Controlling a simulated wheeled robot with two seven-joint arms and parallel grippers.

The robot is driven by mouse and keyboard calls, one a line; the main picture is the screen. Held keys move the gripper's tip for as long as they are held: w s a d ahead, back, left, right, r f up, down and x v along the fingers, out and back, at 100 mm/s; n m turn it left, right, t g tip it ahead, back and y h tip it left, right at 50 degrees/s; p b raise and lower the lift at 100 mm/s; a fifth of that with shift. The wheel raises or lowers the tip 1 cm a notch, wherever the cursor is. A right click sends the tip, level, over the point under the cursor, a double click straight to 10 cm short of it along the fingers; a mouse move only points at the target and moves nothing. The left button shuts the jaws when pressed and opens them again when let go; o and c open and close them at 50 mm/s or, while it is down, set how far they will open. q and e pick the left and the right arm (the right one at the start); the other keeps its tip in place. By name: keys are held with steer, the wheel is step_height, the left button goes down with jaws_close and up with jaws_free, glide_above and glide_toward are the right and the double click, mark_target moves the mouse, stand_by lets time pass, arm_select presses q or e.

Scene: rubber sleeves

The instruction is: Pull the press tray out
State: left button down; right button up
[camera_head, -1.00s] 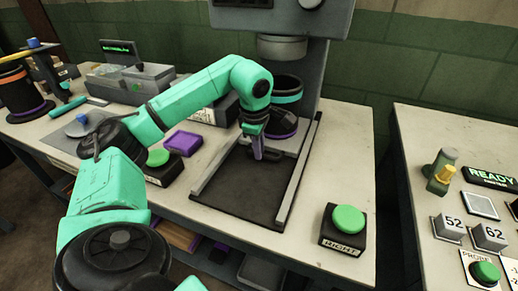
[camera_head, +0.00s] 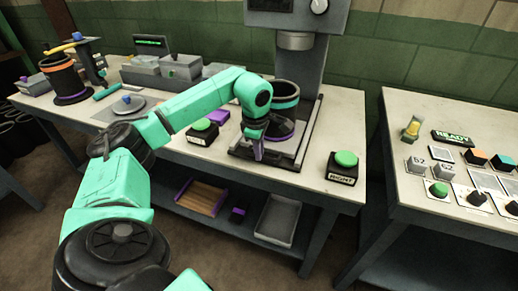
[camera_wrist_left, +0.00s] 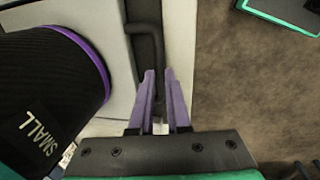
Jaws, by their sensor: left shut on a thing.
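The press tray (camera_head: 285,147) is a grey plate between the rails of the press base, at the front end of the base. In the left wrist view the cup (camera_wrist_left: 45,100) reads SMALL. My left gripper (camera_head: 258,157) is at the tray's front edge. Its purple fingers (camera_wrist_left: 158,75) are shut on the dark tray handle (camera_wrist_left: 146,35), partly hidden between them. My right gripper is not in view.
The press head (camera_head: 295,40) stands above and behind the cup. A green button (camera_head: 345,160) is to the right and another green button (camera_head: 202,125) to the left. A purple block (camera_head: 217,116) lies behind the left one. The floor in front is clear.

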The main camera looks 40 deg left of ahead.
arm_select(q)
steer(key=shift+s+d, duration=0.1)
steer(key=shift+s, duration=0.2)
steer(key=c, duration=0.9)
jaws_free()
steer(key=r, duration=0.4)
steer(key=s+r, duration=0.1)
steer(key=r, duration=0.4)
steer(key=s+d+r+p, duration=0.1)
steer(key=r, duration=0.4)
steer(key=shift+s+r, duration=0.2)
